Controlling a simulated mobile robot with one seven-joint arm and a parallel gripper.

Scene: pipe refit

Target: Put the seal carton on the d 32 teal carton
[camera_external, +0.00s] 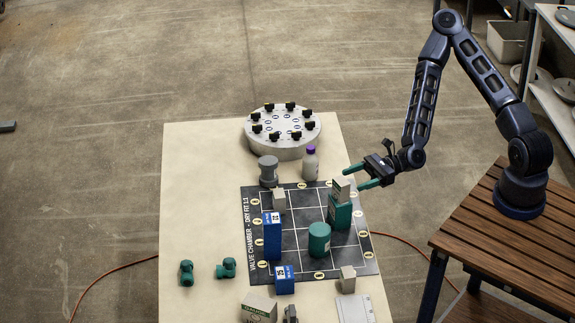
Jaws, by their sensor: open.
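The teal carton (340,213) stands upright at the right side of the black mat. A small cream carton with a dark marking (342,189), which looks like the seal carton, sits on top of it; its print is too small to read. My gripper (351,181) is open, with its two green fingers pointing left. The fingertips are close to the cream carton in the picture, with no clear grip on it. I cannot tell whether a finger touches it.
On the mat (297,255) stand a teal cylinder (319,240), a tall blue carton (272,236), a smaller blue carton (284,280) and a cream block (278,200). A grey flange (282,146), a grey fitting (268,171) and a purple-capped bottle (310,163) stand behind. The table's left side is mostly clear.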

